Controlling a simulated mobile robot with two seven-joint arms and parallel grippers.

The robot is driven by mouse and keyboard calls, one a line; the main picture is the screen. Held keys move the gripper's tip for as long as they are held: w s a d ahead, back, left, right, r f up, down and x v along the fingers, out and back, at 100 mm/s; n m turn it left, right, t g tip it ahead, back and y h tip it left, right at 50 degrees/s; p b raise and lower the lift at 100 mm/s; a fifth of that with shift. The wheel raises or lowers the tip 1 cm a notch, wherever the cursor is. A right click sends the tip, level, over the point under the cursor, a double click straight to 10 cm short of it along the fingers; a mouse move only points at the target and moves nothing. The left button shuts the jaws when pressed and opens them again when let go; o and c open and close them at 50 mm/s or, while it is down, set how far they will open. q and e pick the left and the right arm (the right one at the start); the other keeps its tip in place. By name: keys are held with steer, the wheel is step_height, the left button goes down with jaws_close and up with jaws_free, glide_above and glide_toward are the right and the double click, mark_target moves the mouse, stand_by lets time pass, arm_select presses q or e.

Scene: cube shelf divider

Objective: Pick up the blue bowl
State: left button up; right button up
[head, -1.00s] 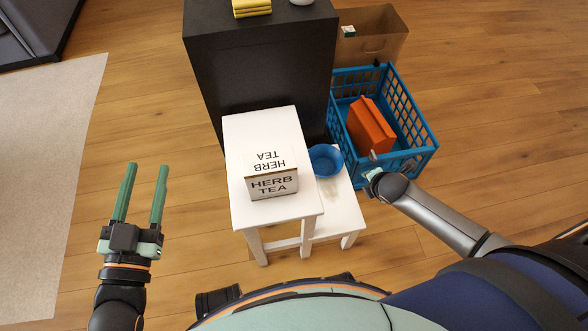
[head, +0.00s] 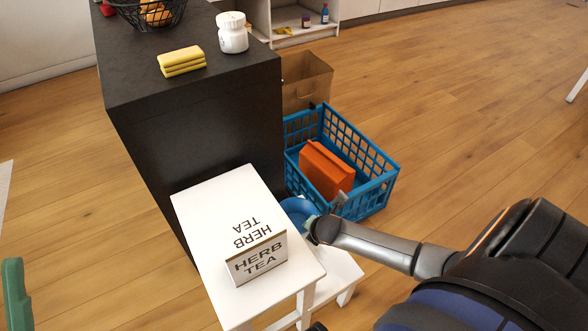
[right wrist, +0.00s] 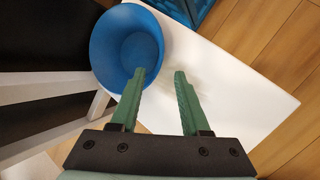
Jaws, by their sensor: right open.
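The blue bowl (head: 297,207) sits on the lower white stool, beside the herb tea box, and my right gripper hides part of it in the head view. The right wrist view shows the bowl (right wrist: 125,42) at upper left, looking empty. My right gripper (right wrist: 159,71) is open. Its left finger overlaps the bowl near the rim and its right finger is outside, over the white stool top. I cannot tell whether the rim sits between the fingers in depth. Only one green finger of my left gripper (head: 15,294) shows, at the left edge.
The white herb tea box (head: 256,258) stands on the taller white stool (head: 205,208). A blue crate (head: 371,190) with an orange object (head: 326,171) is behind the bowl. A black cabinet (head: 200,125) stands at left. Open floor lies to the right.

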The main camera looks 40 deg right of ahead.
steer(key=b+x, duration=0.3)
steer(key=x, duration=0.2)
steer(key=shift+w+r+b, duration=0.2)
steer(key=shift+b, duration=0.15)
steer(key=shift+c, duration=0.3)
jaws_close()
stand_by(0.8)
